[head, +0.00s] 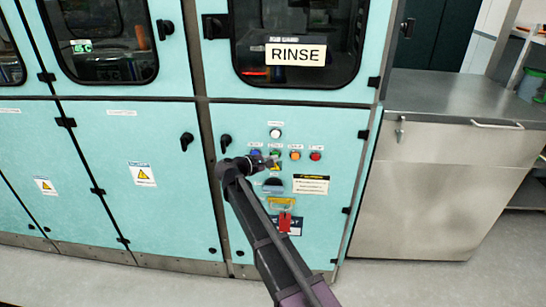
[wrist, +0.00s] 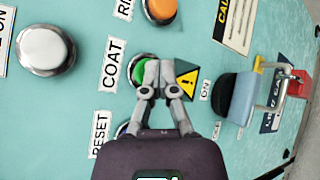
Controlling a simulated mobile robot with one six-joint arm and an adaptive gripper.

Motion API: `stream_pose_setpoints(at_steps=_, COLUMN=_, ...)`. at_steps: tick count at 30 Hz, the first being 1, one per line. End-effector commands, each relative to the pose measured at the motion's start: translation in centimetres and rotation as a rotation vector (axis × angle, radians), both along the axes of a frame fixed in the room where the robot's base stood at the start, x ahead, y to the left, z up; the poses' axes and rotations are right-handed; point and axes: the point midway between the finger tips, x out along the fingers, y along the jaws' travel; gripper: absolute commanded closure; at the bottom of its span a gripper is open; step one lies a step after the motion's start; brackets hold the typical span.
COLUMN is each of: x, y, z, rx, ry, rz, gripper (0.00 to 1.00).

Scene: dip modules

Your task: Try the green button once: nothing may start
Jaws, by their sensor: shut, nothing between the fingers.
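The green button (wrist: 139,70) is on the turquoise panel beside the COAT label (wrist: 112,64). In the wrist view my gripper (wrist: 160,70) is shut and empty, its fingertips at the button's right edge and partly covering it. I cannot tell whether they touch it. In the head view my gripper (head: 271,162) is in front of the button row and hides most of the green button. A dark rotary switch (wrist: 235,98) sits beyond a yellow warning triangle (wrist: 187,80). A red padlock (wrist: 300,83) hangs at a metal shackle by the switch.
A white button (head: 275,133), an orange button (head: 295,155) and a red button (head: 315,156) are close by. A blue button (wrist: 122,130) by the RESET label is partly hidden by my gripper. A black door handle (head: 226,141) sticks out at the left. A steel cabinet (head: 440,180) stands right.

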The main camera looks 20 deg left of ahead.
Motion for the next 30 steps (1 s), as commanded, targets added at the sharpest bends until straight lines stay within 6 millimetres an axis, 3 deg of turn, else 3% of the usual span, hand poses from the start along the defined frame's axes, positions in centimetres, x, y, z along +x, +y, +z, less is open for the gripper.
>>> stream_pose_setpoints(at_steps=16, x=0.2, y=0.1, z=0.0, rx=0.000, ry=0.000, rz=0.001, gripper=1.00)
stream_pose_setpoints(at_steps=30, x=-1.3, y=-0.3, z=0.0, rx=0.000, ry=0.000, rz=0.001, gripper=1.00)
